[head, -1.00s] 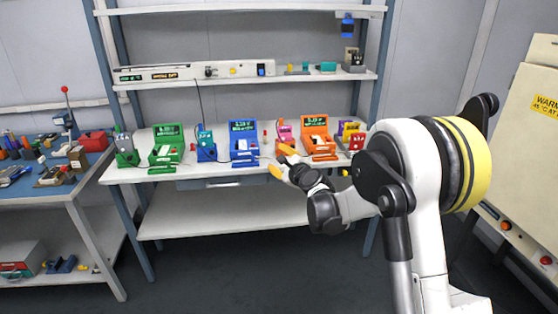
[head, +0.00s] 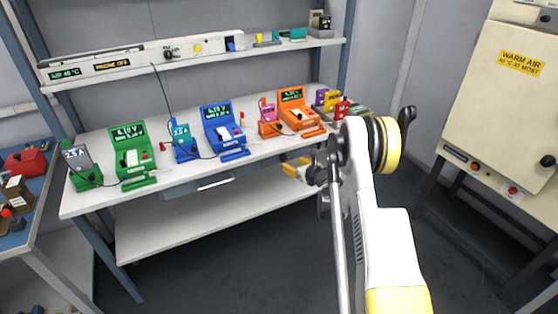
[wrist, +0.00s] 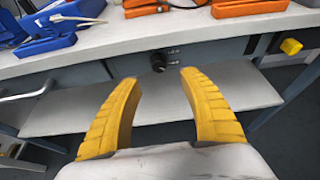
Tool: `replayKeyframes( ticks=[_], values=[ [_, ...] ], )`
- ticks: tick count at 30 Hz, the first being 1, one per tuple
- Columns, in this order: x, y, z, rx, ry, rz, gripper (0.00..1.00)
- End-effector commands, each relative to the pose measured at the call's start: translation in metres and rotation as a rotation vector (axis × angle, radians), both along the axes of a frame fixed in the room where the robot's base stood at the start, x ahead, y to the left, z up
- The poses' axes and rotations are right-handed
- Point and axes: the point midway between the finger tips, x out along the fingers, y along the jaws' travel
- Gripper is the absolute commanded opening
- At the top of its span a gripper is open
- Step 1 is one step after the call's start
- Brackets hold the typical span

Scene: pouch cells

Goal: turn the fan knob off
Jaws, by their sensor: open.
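A small dark round knob (wrist: 158,62) sits on the front board of the bench, beside tiny labels that I cannot read. I cannot tell for sure that it is the fan knob. My gripper (wrist: 160,78) is open and empty. In the wrist view its two yellow curved fingers stand apart, with the knob beyond the gap between their tips and not touched. In the head view my gripper (head: 296,168) is at the bench's front edge, and this knob cannot be made out there.
Another dark knob (head: 168,55) is on the shelf panel (head: 130,62), and one more (head: 548,160) on the warm air cabinet (head: 500,105). Coloured testers, such as the blue one (head: 220,125), line the bench top (head: 105,200).

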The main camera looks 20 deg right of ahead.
Motion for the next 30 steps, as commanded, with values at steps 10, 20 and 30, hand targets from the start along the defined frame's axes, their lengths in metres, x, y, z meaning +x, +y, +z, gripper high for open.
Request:
replayKeyframes(
  ticks=[10, 20, 30],
  values=[
    [0.061, 0.002, -0.028, -0.002, 0.000, 0.002, 0.50],
    [0.075, 0.003, -0.030, -0.002, -0.001, 0.002, 0.50],
    [0.075, 0.003, -0.030, -0.002, -0.001, 0.002, 0.00]
  ],
)
